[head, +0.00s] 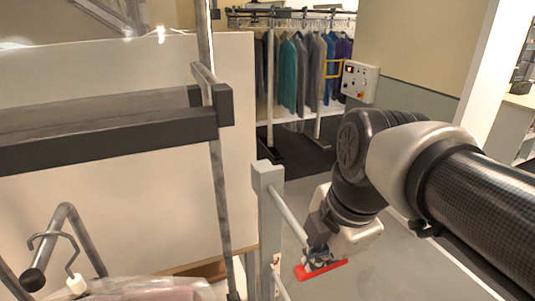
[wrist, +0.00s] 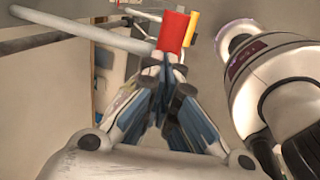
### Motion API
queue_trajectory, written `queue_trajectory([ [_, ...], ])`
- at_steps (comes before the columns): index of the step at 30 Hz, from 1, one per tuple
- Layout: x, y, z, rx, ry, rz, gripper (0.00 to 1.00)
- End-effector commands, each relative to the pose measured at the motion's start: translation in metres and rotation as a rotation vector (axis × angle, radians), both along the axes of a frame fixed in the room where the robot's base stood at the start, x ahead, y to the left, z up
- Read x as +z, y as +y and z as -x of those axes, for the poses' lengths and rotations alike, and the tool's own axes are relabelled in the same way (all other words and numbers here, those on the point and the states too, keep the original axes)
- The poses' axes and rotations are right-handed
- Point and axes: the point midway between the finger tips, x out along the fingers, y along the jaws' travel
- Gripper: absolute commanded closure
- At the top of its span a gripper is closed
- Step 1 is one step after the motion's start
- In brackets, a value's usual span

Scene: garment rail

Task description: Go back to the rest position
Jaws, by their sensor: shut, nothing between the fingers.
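My gripper (head: 321,269) hangs low in the middle of the head view, pointing down beside a grey post and rail. My arm comes in from the right and bends down at the wrist. A hanger hook (head: 52,238) with a white neck stands at the lower left, above a pale garment (head: 150,290) in what looks like clear film, apart from my gripper.
A grey post (head: 268,225) with a rail (head: 287,214) stands just left of my gripper. A dark beam (head: 110,135) crosses the left. Behind are hanging clothes (head: 300,75) and a control box (head: 359,82). Grey floor (head: 415,265) lies open below my arm.

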Motion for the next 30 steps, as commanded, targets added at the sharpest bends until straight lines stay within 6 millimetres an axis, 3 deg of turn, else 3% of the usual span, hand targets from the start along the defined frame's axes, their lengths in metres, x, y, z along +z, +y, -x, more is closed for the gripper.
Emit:
queue_trajectory([
  [6,0.017,-0.001,0.004,0.0,0.0,0.001,1.0],
  [19,0.016,-0.002,0.007,-0.046,-0.003,-0.011,1.0],
  [23,0.012,-0.006,0.017,-0.241,-0.012,-0.06,1.0],
  [30,-0.003,-0.015,0.044,-0.836,-0.043,-0.246,1.0],
])
